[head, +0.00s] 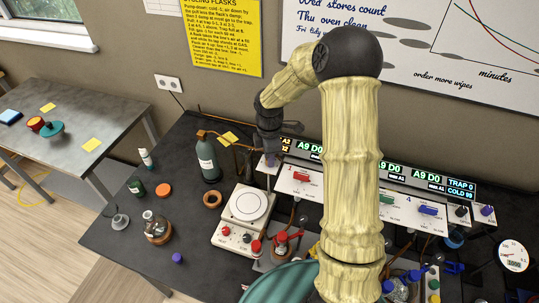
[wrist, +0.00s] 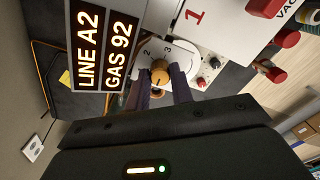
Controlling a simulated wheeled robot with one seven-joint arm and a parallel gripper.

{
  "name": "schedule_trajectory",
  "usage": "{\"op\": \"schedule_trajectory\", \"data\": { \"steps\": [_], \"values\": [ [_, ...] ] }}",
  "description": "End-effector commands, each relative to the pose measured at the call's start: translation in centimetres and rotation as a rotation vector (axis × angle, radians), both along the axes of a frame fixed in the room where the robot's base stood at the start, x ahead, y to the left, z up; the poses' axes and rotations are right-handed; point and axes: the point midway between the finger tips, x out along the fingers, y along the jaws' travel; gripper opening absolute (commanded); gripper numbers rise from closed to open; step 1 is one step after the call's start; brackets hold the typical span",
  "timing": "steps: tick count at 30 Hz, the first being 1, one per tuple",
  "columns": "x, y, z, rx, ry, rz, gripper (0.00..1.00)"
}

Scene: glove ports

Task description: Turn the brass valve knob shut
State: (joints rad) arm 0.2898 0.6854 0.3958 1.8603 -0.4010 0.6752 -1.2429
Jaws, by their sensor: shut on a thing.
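In the head view my gripper (head: 269,150) is at the left end of the valve panel; the knob is hidden there behind the gripper. A lit display (wrist: 97,40) beside the dial reads LINE A2, GAS 92.
A white panel (head: 298,181) with red, green and blue handles runs right, partly behind my arm. A green bottle (head: 207,160) and a white hotplate (head: 232,232) stand nearby on the dark bench. The wall is close behind. A grey side table (head: 75,140) stands left.

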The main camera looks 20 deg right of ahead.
Motion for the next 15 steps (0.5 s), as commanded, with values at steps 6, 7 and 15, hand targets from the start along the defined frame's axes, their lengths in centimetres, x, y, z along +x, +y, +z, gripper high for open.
{"op": "schedule_trajectory", "data": {
  "steps": [6,7,15],
  "values": [
    [0.29,0.17,0.29,0.002,-0.01,0.003,0.0],
    [0.29,0.17,0.29,0.002,-0.01,0.002,0.0],
    [0.13,0.08,0.14,0.001,-0.005,0.0,0.45]
  ]
}}
